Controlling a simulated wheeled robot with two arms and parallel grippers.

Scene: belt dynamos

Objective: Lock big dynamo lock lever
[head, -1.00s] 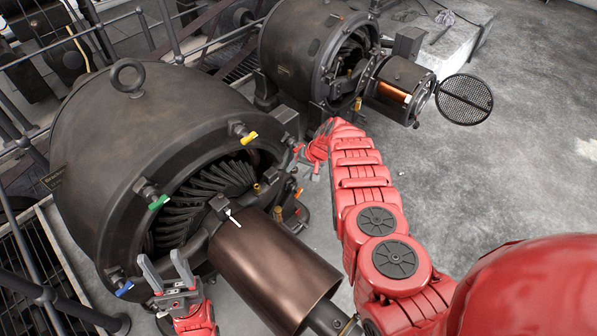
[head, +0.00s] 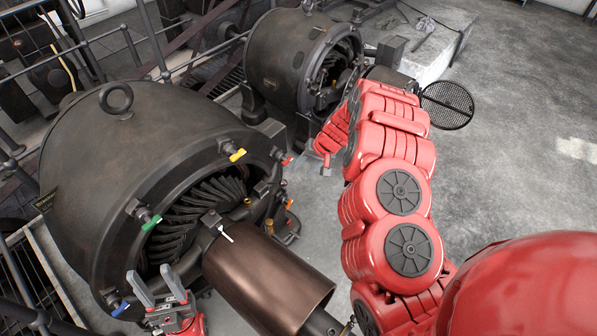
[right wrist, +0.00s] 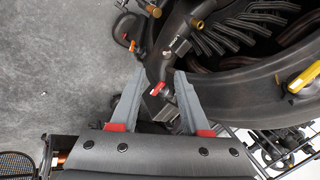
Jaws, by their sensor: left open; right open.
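The big dynamo (head: 130,150) stands at the left, its open front ringed by coloured levers: yellow (head: 237,155), green (head: 152,222), blue (head: 121,309), red (head: 287,160) and orange (head: 289,204). A white-tipped lever (head: 226,234) is by the brown cylinder (head: 268,276). In the right wrist view, my right gripper (right wrist: 160,72) is open and empty, with the red lever (right wrist: 158,88) showing between its fingers; I cannot tell whether they touch it. A dark arm with small white lettering lies just beyond. My left gripper (head: 154,278) is open and empty, near the blue lever.
A smaller dynamo (head: 290,62) stands behind, with a round mesh cover (head: 447,105) to its right. Railings (head: 150,45) run behind and left of the big dynamo. The grey floor at the right is clear.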

